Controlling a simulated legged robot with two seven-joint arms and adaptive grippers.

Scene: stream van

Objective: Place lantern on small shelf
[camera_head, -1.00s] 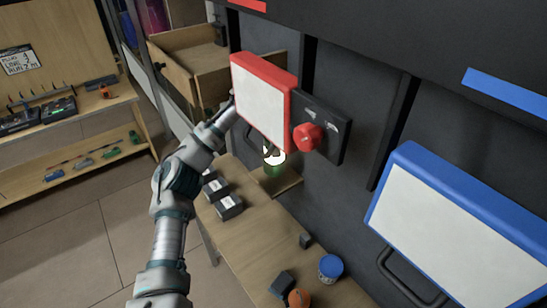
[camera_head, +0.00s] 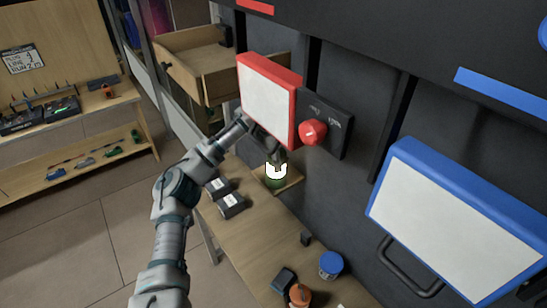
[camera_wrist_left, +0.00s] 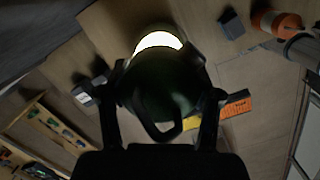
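The lantern (camera_head: 277,173) is dark green with a bright white lit part. In the head view it shows just below the red-framed panel, over the small wooden shelf (camera_head: 292,181) on the dark wall. I cannot tell whether it touches the shelf. My left gripper (camera_head: 274,152) reaches in behind the panel's lower edge and is partly hidden. In the left wrist view the lantern (camera_wrist_left: 160,85) sits between my two gripper fingers (camera_wrist_left: 160,95), which close against its sides, with its handle loop towards the camera. My right gripper is not in view.
The red-framed panel (camera_head: 268,95) and a red knob (camera_head: 312,132) overhang the shelf closely. Below is a wooden bench (camera_head: 255,235) with black boxes (camera_head: 231,205), a blue-lidded tub (camera_head: 331,265) and an orange item (camera_head: 299,295). A blue-framed panel (camera_head: 455,220) hangs right.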

